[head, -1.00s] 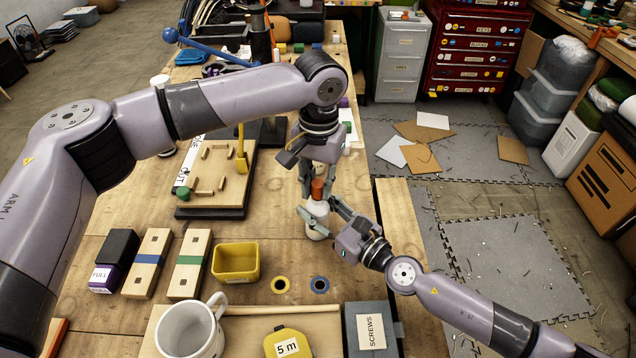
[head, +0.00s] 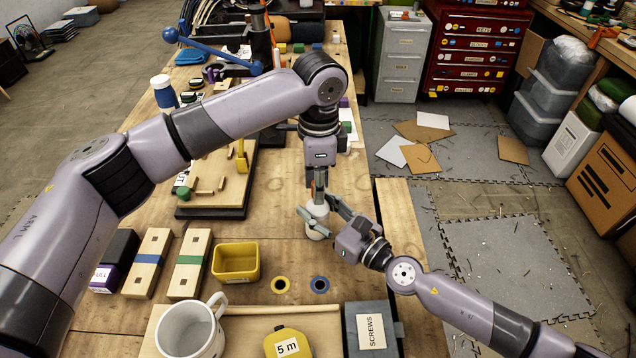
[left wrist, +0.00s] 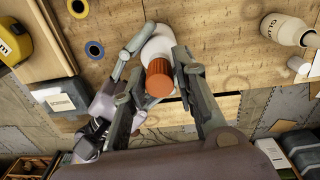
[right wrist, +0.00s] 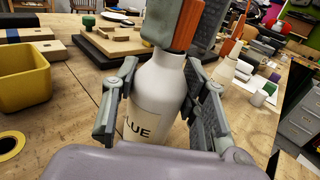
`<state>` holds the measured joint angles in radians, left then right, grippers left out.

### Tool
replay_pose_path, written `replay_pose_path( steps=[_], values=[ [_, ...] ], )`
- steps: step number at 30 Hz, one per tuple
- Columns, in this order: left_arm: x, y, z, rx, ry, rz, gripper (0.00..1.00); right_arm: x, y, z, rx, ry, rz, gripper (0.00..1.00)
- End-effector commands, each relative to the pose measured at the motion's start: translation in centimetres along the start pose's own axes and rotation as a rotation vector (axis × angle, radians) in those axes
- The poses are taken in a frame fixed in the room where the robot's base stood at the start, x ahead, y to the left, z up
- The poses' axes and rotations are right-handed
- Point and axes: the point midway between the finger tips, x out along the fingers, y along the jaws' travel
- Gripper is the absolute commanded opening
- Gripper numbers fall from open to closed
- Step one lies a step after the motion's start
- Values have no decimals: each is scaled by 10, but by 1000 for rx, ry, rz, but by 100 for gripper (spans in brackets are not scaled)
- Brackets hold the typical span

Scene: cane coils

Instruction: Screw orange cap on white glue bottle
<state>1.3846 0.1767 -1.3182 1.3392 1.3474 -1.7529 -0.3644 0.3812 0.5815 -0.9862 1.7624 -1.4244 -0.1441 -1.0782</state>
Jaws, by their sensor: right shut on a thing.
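The white glue bottle (right wrist: 155,95) stands upright on the bench, with part of its label showing. My right gripper (right wrist: 155,105) is shut around its body; it also shows in the head view (head: 318,222). The orange cap (left wrist: 159,80) is at the top of the bottle, in line with its neck. The join is hidden in the right wrist view, so I cannot tell how tightly it sits. My left gripper (left wrist: 160,72) points down over the bottle, with its fingers open on either side of the cap. In the head view these fingers mostly hide the cap.
A yellow bin (head: 236,264), yellow ring (head: 280,285) and blue ring (head: 319,284) are in front of the grippers. A mug (head: 190,330) and screws box (head: 372,330) are nearer. The bench edge is close on the right.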

Motion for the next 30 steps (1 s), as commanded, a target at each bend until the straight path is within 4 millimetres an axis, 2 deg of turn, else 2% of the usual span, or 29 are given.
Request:
replay_pose_path(
  steps=[6,17,20,30],
  values=[
    [0,0,0,-1,0,0,43,0,1,-2,2,4,1,0],
    [-4,0,0,-2,0,-1,43,0,1,-2,2,4,2,0],
    [-16,-1,-1,-2,2,-2,43,0,1,-2,2,4,2,0],
    [-87,0,-1,-1,2,-3,43,0,1,-2,2,4,2,0]
  ],
)
